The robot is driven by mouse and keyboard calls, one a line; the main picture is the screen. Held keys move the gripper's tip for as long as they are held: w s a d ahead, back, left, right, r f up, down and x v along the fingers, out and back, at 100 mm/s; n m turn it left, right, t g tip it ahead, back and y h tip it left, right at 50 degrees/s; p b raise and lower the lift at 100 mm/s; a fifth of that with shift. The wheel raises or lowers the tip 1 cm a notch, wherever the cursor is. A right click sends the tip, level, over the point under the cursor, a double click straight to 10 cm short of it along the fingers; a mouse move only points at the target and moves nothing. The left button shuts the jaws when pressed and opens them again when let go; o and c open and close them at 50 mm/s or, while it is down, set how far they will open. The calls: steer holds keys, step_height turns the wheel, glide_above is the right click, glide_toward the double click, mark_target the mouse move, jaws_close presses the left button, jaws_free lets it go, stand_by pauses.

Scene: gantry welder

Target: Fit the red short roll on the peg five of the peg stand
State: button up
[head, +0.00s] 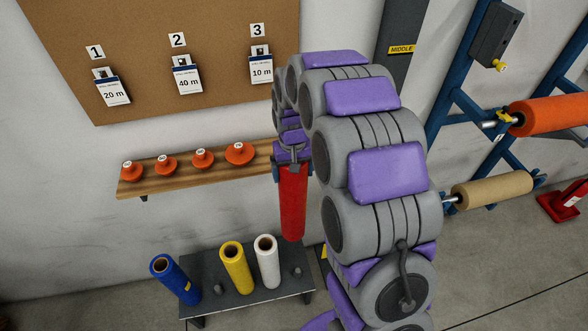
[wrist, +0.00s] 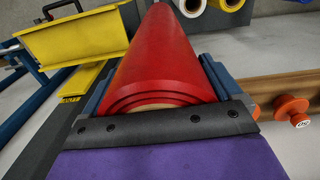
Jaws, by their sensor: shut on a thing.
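The red short roll (head: 292,203) hangs upright below my gripper (head: 291,168) in the head view. My gripper is shut on the roll near its upper end. In the wrist view the red roll (wrist: 162,55) lies between the two blue-grey jaws of my gripper (wrist: 155,100). The peg stand (head: 250,292) is a low dark stand on the floor. It carries a blue roll (head: 174,279), a yellow roll (head: 236,267) and a white roll (head: 267,261). Two bare pegs show, one between blue and yellow (head: 218,288) and one right of white (head: 297,272). The red roll is above and apart from the stand.
A wooden shelf (head: 200,172) with several orange knobbed pieces is on the wall. Above it hangs a cork board (head: 220,35) with numbered tags. At right, a blue rack (head: 445,100) holds an orange roll (head: 548,116) and a tan roll (head: 492,190).

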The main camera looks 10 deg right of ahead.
step_height(320, 180, down, 6)
steer(key=d+b, duration=0.3)
steer(key=b, duration=0.2)
steer(key=m+b, duration=0.3)
glide_toward(300, 227)
steer(key=w+f, duration=0.3)
steer(key=w, duration=0.1)
steer(key=f, duration=0.3)
steer(key=s+f+m+b, duration=0.1)
steer(key=f, duration=0.3)
steer(key=s+f+m+b, duration=0.1)
steer(key=f, duration=0.2)
steer(key=shift+d+f, duration=0.15)
steer(key=shift+d, duration=0.1)
steer(key=shift+a+f+m, duration=0.15)
steer(key=shift+a+m, duration=0.1)
steer(key=shift+m, duration=0.05)
steer(key=shift+f, duration=0.1)
